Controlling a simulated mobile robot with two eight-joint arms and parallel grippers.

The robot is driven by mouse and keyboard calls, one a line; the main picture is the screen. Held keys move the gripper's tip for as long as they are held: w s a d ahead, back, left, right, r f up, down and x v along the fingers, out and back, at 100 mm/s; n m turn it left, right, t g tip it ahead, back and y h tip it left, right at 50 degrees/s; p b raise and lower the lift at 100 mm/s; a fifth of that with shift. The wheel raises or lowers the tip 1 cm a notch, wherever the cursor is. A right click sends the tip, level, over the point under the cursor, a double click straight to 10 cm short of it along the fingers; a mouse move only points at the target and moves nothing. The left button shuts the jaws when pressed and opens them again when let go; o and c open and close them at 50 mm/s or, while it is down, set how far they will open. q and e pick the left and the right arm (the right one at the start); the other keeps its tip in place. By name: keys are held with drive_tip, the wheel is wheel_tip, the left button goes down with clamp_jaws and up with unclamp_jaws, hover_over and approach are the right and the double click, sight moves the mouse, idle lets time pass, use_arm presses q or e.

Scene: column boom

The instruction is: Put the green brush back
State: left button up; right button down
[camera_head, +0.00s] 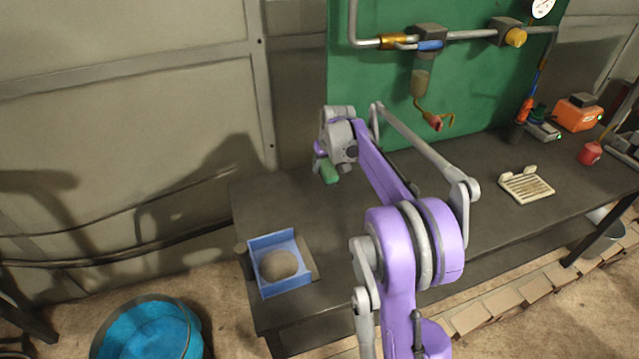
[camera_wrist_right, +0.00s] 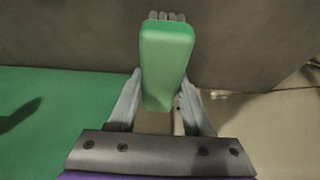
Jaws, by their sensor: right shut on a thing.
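The green brush (camera_head: 329,173) is in the grasp of my right gripper (camera_head: 322,160), above the back left part of the dark table (camera_head: 420,205). In the right wrist view the green brush (camera_wrist_right: 166,60) sits between the two grey fingers of my right gripper (camera_wrist_right: 160,105), with grey bristle tufts at its far end. The fingers press on its sides. In the head view my arm and wrist hide part of the gripper. My left gripper is not in view.
A blue open box (camera_head: 274,239) with a rounded tan lump (camera_head: 279,265) stands at the table's left front. A cream slatted rack (camera_head: 526,187), orange device (camera_head: 578,113) and red cup (camera_head: 590,153) are on the right. A pipe with a red-tipped tap (camera_head: 436,123) hangs behind.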

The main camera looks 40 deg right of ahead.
sight(323, 186)
wheel_tip(323, 186, down, 2)
drive_tip(key=shift+s+f, duration=0.1)
drive_tip(key=shift+f, duration=1.95)
drive_tip(key=shift+f, duration=0.1)
drive_tip(key=shift+c, duration=1.7)
unclamp_jaws()
